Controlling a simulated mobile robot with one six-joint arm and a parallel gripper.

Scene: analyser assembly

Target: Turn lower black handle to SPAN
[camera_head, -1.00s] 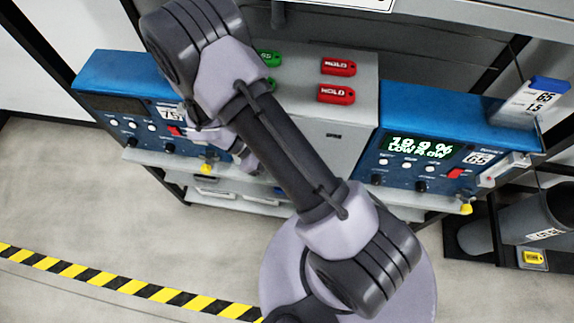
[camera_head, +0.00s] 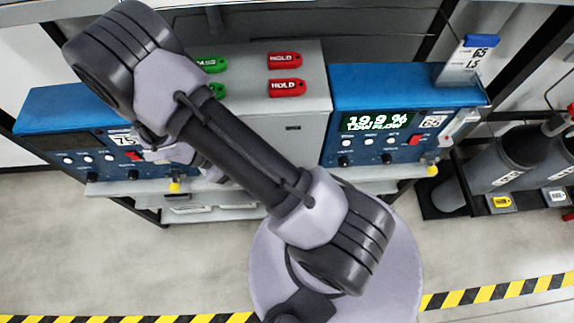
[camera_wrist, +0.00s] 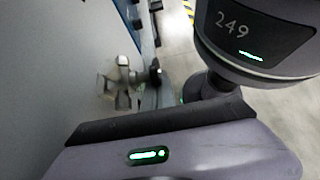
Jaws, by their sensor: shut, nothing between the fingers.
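Two blue analysers stand on a bench in the head view. The right analyser (camera_head: 403,85) has a lit display reading 19.9 % LOW FLOW and small black knobs (camera_head: 387,158) low on its panel. The left analyser (camera_head: 75,110) has a dark display and similar black knobs (camera_head: 93,177); my arm covers its right part. I cannot tell which knob is the lower black handle, and no SPAN label is readable. My gripper (camera_wrist: 160,121) shows its casing and dark front edge in the wrist view, close in front of the panel side; it is shut and empty. A dark handle-like part (camera_wrist: 155,76) and a blurred metal fitting (camera_wrist: 121,84) lie beyond it.
A grey cabinet (camera_head: 300,130) with red HOLD tags (camera_head: 284,58) and green tags (camera_head: 210,64) stands between the analysers. Yellow parts (camera_head: 432,170) stick out at the bench edge. Grey cylinders (camera_head: 497,160) stand at right. The floor in front is open, with striped tape (camera_head: 510,288).

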